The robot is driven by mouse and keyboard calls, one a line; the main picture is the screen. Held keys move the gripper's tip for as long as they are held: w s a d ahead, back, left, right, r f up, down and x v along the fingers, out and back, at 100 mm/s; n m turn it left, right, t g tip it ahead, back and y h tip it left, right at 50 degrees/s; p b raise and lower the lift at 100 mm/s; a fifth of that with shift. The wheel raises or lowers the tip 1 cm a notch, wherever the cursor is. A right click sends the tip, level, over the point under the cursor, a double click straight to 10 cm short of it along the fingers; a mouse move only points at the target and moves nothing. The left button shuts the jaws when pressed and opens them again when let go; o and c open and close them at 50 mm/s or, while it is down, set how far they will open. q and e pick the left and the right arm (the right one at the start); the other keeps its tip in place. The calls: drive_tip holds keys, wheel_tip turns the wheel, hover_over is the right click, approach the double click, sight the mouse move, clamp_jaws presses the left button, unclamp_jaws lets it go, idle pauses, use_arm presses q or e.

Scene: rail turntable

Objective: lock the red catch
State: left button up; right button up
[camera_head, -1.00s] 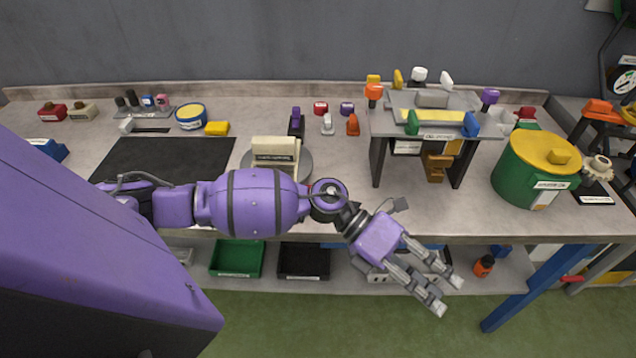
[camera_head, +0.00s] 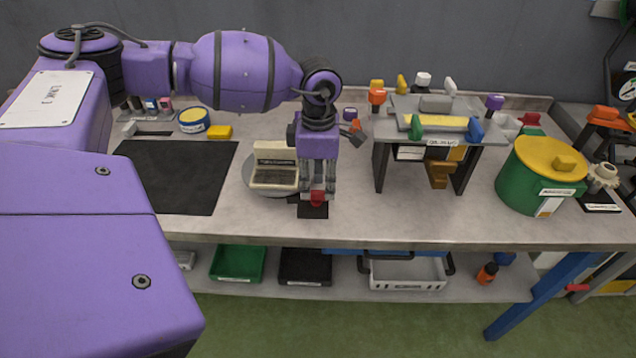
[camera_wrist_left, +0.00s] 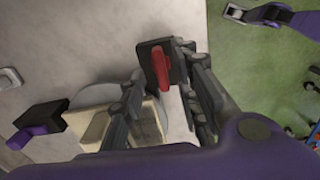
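The red catch (camera_head: 317,198) sits on a small black base (camera_head: 313,211) near the front edge of the bench. It also shows in the left wrist view (camera_wrist_left: 162,67) as a red lever on its black base. My left gripper (camera_head: 318,190) points down at it, fingers apart on either side of the lever in the left wrist view (camera_wrist_left: 160,62). Contact cannot be told. A purple and grey part at the top right of the left wrist view (camera_wrist_left: 270,14) may be my right arm; its fingers are not clear.
A round grey turntable (camera_head: 254,183) bearing a cream block (camera_head: 273,168) stands just left of the catch. A purple catch (camera_wrist_left: 27,136) shows behind. A grey stand (camera_head: 381,165) and a green pot (camera_head: 520,183) are to the right. Bare bench lies between catch and stand.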

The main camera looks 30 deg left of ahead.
sight(316, 197)
use_arm(q)
drive_tip(key=shift+f, duration=1.15)
drive_tip(key=shift+c, duration=0.2)
clamp_jaws()
